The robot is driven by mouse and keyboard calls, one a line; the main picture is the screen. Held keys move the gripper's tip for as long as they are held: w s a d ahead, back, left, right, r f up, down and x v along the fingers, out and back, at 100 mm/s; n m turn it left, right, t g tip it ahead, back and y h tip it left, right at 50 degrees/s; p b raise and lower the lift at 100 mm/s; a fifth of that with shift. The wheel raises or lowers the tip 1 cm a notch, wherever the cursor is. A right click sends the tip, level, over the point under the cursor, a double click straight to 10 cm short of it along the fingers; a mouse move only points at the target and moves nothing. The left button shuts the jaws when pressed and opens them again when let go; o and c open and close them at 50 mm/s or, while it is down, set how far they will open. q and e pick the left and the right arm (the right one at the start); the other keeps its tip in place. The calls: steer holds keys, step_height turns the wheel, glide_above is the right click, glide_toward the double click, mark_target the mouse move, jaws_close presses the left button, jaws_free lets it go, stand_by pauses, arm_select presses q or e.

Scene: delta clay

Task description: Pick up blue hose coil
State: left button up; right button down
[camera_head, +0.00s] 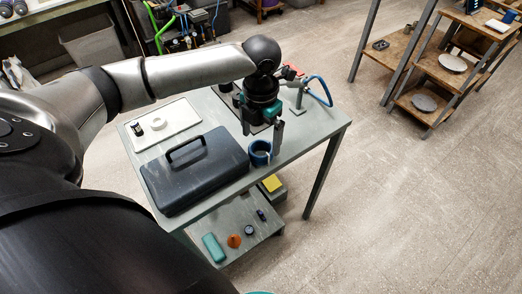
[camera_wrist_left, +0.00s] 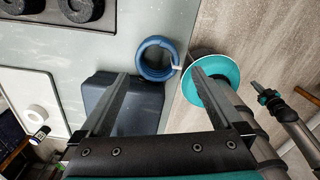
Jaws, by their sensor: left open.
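The blue hose coil (camera_head: 260,152) stands on the grey table top (camera_head: 315,135), close beside the dark toolbox (camera_head: 195,168) and near the table edge. In the left wrist view the coil (camera_wrist_left: 157,58) is a blue ring with a pale end or tag, just beyond and between the fingertips. My left gripper (camera_head: 262,130) points down above the coil, its fingers apart and empty; it also shows in the wrist view (camera_wrist_left: 160,76). What seems to be my right gripper (camera_wrist_left: 265,96) shows small at the right of the wrist view; its jaws are unclear.
A white tray (camera_head: 162,124) with small items lies at the table's left. A stand with a curved blue hose (camera_head: 320,90) is at the far right corner. The lower shelf (camera_head: 215,226) holds several small objects. Dark rings (camera_wrist_left: 82,9) lie near the coil.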

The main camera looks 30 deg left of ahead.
mark_target(261, 147)
arm_select(q)
steer(key=f+b, duration=0.1)
steer(key=f, duration=0.2)
steer(key=f+b, duration=0.1)
steer(key=f, duration=0.2)
steer(key=shift+w+a, duration=0.15)
steer(key=shift+w, duration=0.05)
steer(key=shift+c, duration=0.4)
steer(key=c, duration=1.1)
steer(key=shift+r, duration=0.15)
